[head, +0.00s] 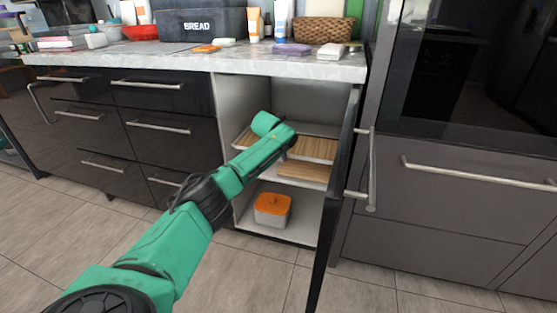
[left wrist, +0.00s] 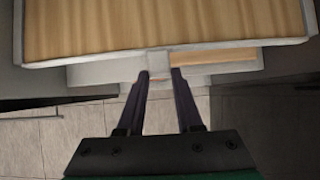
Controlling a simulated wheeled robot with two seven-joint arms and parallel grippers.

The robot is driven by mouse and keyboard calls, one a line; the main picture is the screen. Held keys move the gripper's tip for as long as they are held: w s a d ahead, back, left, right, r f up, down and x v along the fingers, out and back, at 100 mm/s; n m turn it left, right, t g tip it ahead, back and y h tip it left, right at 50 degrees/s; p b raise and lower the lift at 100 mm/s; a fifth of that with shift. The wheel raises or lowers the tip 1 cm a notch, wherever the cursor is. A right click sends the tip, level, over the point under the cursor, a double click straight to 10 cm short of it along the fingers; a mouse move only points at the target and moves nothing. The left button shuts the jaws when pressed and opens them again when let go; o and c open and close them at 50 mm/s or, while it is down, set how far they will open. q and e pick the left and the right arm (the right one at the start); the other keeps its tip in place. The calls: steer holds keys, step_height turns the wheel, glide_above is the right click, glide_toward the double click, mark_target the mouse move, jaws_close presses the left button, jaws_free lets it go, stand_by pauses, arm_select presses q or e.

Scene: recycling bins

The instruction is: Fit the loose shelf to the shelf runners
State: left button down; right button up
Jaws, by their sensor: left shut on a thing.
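The loose shelf has a wooden top and a pale rim. In the head view, the shelf (head: 318,149) is inside the open cabinet, partly covered by my left arm. In the left wrist view, the shelf (left wrist: 160,25) fills the top of the picture. My left gripper (left wrist: 160,74) is shut on a pale tab at the middle of the shelf's near edge. Its fingertips are hidden in the head view. A second wood-topped level (head: 303,172) shows just below the shelf. The runners cannot be made out. My right gripper is out of view.
The cabinet door (head: 335,200) stands open at the right of the opening. A container with an orange lid (head: 272,208) stands on the cabinet floor. The countertop (head: 190,58) above carries a bread box (head: 200,22) and a basket (head: 322,30). The tiled floor is clear in front.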

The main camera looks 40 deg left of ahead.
arm_select(q)
steer(key=shift+w, duration=0.15)
stand_by(0.5)
steer(key=c, duration=0.5)
jaws_free()
steer(key=shift+r, duration=0.1)
